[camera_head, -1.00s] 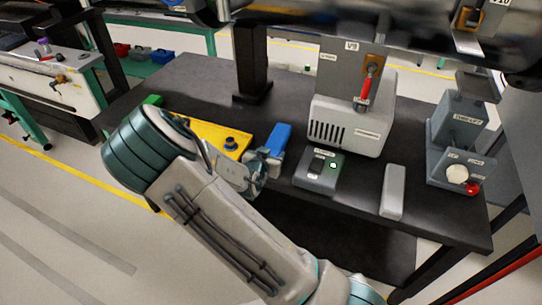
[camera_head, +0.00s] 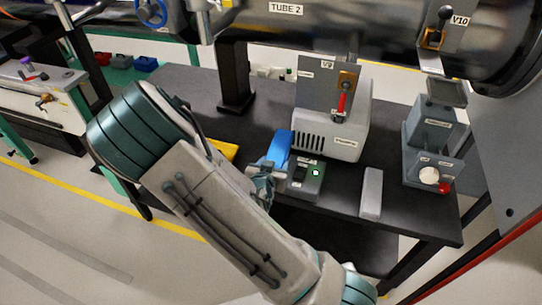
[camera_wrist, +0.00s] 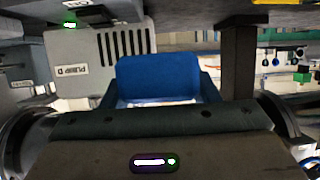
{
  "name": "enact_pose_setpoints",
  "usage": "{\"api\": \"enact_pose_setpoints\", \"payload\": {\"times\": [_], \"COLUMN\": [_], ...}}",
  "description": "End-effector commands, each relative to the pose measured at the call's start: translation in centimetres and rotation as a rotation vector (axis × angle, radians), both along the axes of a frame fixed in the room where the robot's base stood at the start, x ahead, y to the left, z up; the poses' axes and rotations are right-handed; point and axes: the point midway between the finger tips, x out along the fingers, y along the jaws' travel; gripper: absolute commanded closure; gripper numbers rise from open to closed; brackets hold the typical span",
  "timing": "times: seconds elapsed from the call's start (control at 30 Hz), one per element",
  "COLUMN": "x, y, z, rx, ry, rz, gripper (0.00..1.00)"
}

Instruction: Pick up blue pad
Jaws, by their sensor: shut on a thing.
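The blue pad (camera_head: 279,148) is at my gripper (camera_head: 264,174) in the head view, over the dark table and left of the grey pump box. In the wrist view the blue pad (camera_wrist: 158,79) stands up between the two fingers (camera_wrist: 158,92), and my gripper is shut on it. My own arm hides part of the gripper in the head view. I cannot tell how far the pad is above the table.
A small control box (camera_head: 306,180) with a green light sits right beside the gripper. The pump box (camera_head: 338,130) stands behind it. A grey block (camera_head: 371,192) lies to the right. The yellow tray (camera_head: 225,149) is partly behind my arm. The beam tube (camera_head: 330,25) runs overhead.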

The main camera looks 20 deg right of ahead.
Motion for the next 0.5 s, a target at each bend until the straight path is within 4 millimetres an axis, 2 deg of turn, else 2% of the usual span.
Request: {"api": "enact_pose_setpoints", "payload": {"times": [0.03,0.1,0.5], "x": [0.0,-0.1,-1.2], "y": [-0.1,-0.1,-0.5], "z": [1.0,1.3,1.6], "rx": [-0.006,-0.010,-0.007], "ry": [0.001,-0.001,0.001], "rz": [0.000,0.000,0.000], "gripper": [0.82,0.82,0.82]}}
